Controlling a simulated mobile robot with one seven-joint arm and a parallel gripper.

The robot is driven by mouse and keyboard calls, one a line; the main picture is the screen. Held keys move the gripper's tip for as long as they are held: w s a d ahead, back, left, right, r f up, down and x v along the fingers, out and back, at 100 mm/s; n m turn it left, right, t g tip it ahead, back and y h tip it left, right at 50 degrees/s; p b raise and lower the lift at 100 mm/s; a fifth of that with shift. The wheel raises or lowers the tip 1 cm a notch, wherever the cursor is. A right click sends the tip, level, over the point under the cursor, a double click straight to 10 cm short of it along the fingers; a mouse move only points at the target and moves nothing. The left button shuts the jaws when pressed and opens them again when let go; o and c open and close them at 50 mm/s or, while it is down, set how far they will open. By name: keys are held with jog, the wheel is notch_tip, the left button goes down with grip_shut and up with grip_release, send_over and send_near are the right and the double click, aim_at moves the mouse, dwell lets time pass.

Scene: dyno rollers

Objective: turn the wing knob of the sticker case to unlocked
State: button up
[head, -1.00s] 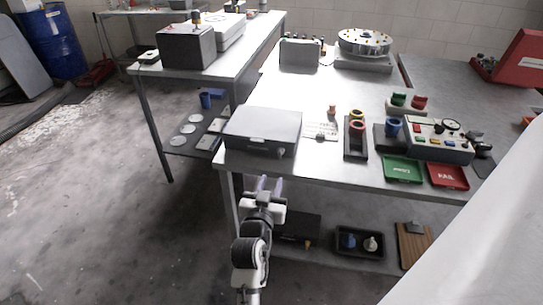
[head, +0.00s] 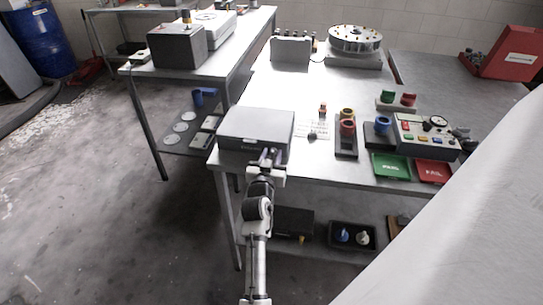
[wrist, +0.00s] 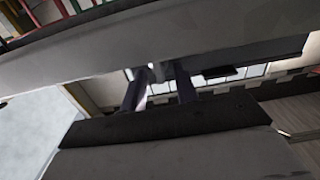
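The sticker case (head: 255,125) is a grey, flat-lidded box at the front left corner of the near steel table, its lid down. In the wrist view its grey edge (wrist: 200,38) crosses the upper picture. My gripper (head: 270,153) is at the right part of the case's front face, where the wing knob sits. In the wrist view my gripper (wrist: 162,82) has its two dark fingers apart, with their tips at the case front. A small grey piece, apparently the wing knob (wrist: 159,72), shows between the tips. Its angle cannot be made out.
Right of the case lie a white sheet (head: 314,128) and a dark holder (head: 346,148) with coloured rings. Green (head: 390,166) and red (head: 433,171) trays lie further right. A lower shelf holds a black bin (head: 352,236). Floor to the left is open.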

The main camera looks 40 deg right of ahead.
grip_shut()
jog(key=shift+f+b, duration=0.15)
jog(key=shift+b, duration=0.3)
jog(key=m+b, duration=0.2)
jog(key=shift+f+b, duration=0.15)
jog(key=shift+b, duration=0.15)
jog(key=m+b, duration=0.4)
jog(key=b, duration=0.1)
jog(key=shift+s+d+f+m, duration=0.1)
jog(key=shift+s+m, duration=0.05)
jog(key=shift+m, duration=0.15)
jog(key=m+b, duration=0.5)
jog(key=m, duration=0.1)
jog(key=shift+s+d+f+b, duration=0.1)
jog(key=shift+b, duration=0.2)
jog(key=m+b, duration=0.3)
jog(key=m, duration=0.2)
jog(key=shift+s, duration=0.1)
jog(key=shift+b, duration=0.3)
